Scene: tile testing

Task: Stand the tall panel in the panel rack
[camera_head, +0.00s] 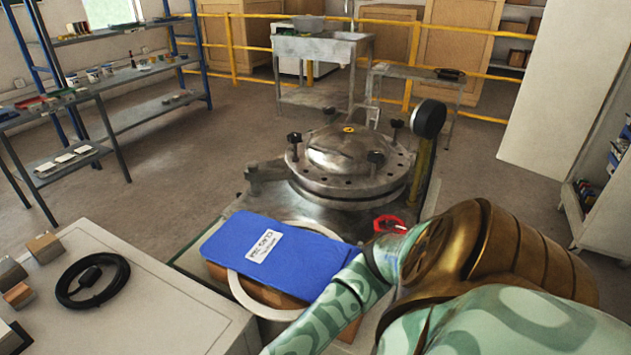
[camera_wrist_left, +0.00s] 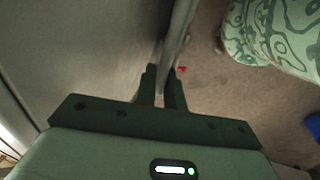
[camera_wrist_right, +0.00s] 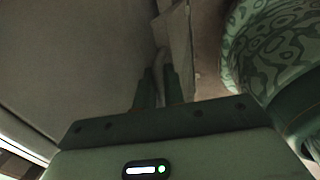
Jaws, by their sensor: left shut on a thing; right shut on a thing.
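My left gripper (camera_wrist_left: 161,76) is shut on the edge of a large plain grey panel (camera_wrist_left: 95,45), whose face fills the upper left of the left wrist view. My right gripper (camera_wrist_right: 158,80) is likewise shut on a grey panel edge in the right wrist view, with a broad grey face (camera_wrist_right: 80,45) on the left. The panel's far ends run out of both wrist views. Neither gripper shows in the head view. A tall pale slab (camera_head: 561,85) stands upright at the right there; I cannot tell whether it is the held panel. I cannot make out the panel rack.
A round metal vessel (camera_head: 350,160) with a bolted lid stands mid-view. A blue labelled slab (camera_head: 275,255) lies before it. Shelves (camera_head: 140,75) stand left; a yellow rail (camera_head: 231,50) runs behind. Floor at centre left is clear.

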